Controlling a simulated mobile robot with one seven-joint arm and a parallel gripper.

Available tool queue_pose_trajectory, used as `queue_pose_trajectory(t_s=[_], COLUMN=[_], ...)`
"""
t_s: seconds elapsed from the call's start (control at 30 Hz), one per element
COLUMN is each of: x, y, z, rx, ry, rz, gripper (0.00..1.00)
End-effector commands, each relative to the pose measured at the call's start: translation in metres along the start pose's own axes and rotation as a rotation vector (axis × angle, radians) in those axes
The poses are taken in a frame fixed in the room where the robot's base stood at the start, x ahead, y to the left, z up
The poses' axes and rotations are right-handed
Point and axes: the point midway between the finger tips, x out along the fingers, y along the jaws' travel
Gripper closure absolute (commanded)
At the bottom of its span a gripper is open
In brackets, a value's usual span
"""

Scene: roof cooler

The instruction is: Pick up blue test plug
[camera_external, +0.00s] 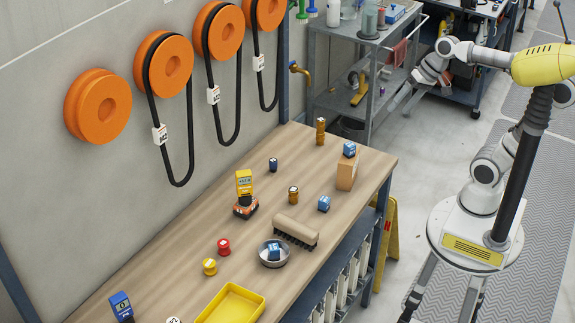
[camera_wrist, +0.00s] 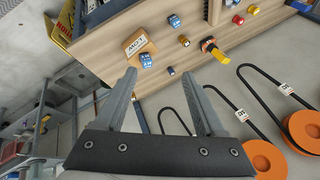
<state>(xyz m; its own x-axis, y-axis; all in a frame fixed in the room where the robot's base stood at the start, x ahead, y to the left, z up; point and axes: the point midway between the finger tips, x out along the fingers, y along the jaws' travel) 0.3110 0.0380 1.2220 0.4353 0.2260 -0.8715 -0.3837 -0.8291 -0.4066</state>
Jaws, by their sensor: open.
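A small dark blue plug (camera_external: 273,164), the blue thing most like a test plug, stands on the wooden workbench (camera_external: 165,256) near its wall side. It also shows in the wrist view (camera_wrist: 171,71), between the open fingertips in the picture but well beyond them. Similar red (camera_external: 223,246) and yellow (camera_external: 209,267) plugs stand nearer the bench's front left. My gripper (camera_external: 403,98) is open and empty, off the bench's far right corner by the metal shelf cart. In the wrist view its two fingers (camera_wrist: 158,72) are spread wide, touching nothing.
Other blue blocks sit on a wooden block (camera_external: 345,174), on the bench (camera_external: 324,204) and in a metal bowl (camera_external: 264,257). Cable loops hang from orange wall reels (camera_external: 163,64).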

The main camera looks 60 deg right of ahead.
Motion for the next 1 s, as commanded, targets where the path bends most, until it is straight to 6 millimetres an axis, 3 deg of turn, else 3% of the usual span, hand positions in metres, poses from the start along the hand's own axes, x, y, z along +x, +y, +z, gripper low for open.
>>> queue_pose_trajectory(t_s=[0.23,0.47,0.87,1.0], x=[0.046,0.083,0.124,0.169], y=[-0.052,-0.078,-0.07,-0.05], z=[-0.068,-0.149,-0.253,-0.235], rx=[0.662,1.256,1.901,1.898], ry=[-0.15,-0.323,-0.586,-0.586], rz=[-0.208,-0.382,-0.574,-0.565], gripper=[0.28,0.28,0.28,0.28])
